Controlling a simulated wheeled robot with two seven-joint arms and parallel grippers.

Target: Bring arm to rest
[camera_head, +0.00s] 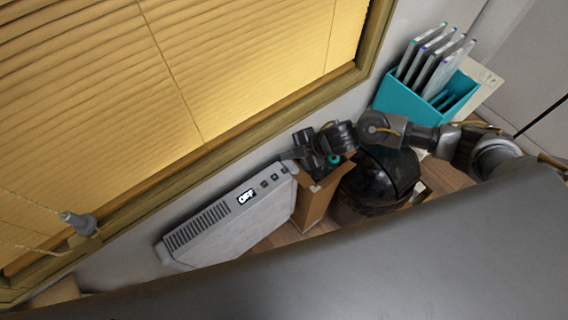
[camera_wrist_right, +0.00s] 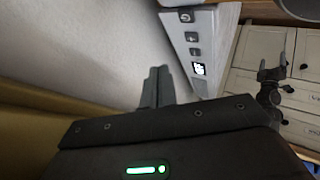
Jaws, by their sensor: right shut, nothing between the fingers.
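My right arm reaches in from the right in the head view. Its gripper (camera_head: 294,157) is over the top right end of a pale slab-like device (camera_head: 225,228) with an "OFF" display. In the right wrist view the two dark fingers (camera_wrist_right: 156,86) are together with nothing between them. The device also shows in that view (camera_wrist_right: 194,45), beyond the fingertips; I cannot tell whether they touch it. A dark arm part (camera_wrist_right: 270,84), seemingly my left arm, is at the right of the wrist view, too small to read its jaws.
A window with yellow blinds (camera_head: 190,70) and a wooden frame is along the wall. A brown box (camera_head: 313,203), a dark round bin-like object (camera_head: 372,185) and a teal holder with several upright folders (camera_head: 400,101) stand near my right arm. Pale cabinets (camera_wrist_right: 300,95) are across the room.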

